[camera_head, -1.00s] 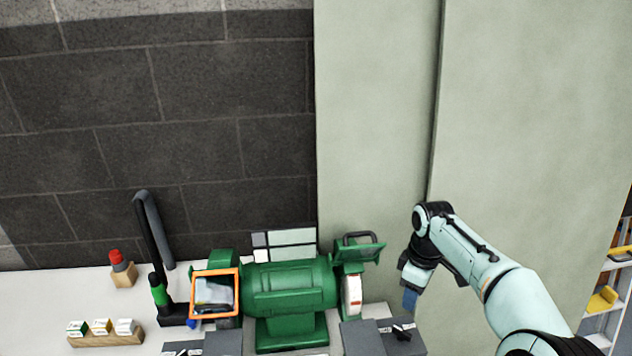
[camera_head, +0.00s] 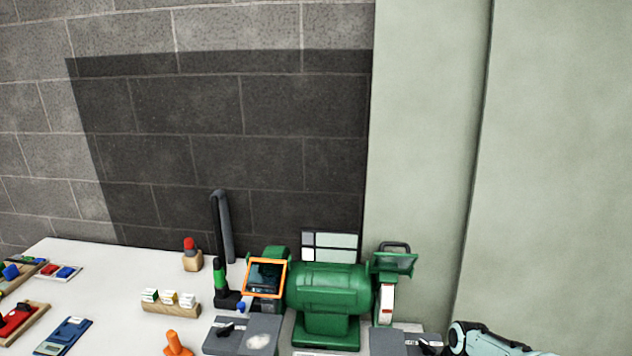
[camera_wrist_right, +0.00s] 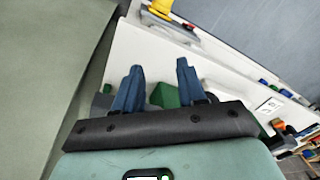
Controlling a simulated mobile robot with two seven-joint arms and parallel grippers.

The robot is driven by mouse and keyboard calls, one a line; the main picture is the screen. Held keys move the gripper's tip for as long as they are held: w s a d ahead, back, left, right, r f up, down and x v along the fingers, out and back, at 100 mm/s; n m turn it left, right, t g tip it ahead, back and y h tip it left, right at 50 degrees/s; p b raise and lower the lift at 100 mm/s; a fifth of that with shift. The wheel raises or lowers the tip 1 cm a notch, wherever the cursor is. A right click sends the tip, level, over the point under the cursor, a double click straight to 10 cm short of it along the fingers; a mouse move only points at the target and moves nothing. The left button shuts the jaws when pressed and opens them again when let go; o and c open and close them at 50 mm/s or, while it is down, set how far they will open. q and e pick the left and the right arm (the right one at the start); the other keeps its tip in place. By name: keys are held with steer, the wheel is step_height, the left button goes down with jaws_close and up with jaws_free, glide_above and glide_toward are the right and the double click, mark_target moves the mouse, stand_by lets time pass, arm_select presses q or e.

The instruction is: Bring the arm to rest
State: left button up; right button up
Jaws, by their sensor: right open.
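My right arm (camera_head: 490,340) shows only as a pale green link with dark joints at the lower right of the head view; its gripper is below the frame there. In the right wrist view my right gripper (camera_wrist_right: 157,90) has two blue fingers, set apart with nothing between them. A white table surface and a green shape lie beyond the fingers, with a pale green wall panel on the left. My left gripper is not in view.
A green bench grinder (camera_head: 328,290) stands on the white table (camera_head: 110,290) with an orange-framed shield (camera_head: 265,278). Left of it are a black post (camera_head: 219,240), a wooden block with a red top (camera_head: 192,255) and a wooden card holder (camera_head: 171,307).

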steer(key=s+a+f+m+y, duration=0.15)
steer(key=s+a+f, duration=0.25)
steer(key=f, duration=0.5)
steer(key=s+a+f+m+y, duration=0.1)
steer(key=s+a+f+m, duration=0.3)
steer(key=f, duration=0.4)
steer(key=s+a+f+m, duration=0.2)
steer(key=s+a+f, duration=0.1)
steer(key=s, duration=0.5)
steer(key=s+a+f+m, duration=0.2)
steer(key=s+a+f, duration=0.2)
steer(key=s, duration=0.4)
steer(key=shift+a+f+m, duration=0.2)
steer(key=shift+f+m, duration=0.15)
steer(key=shift+f, duration=0.25)
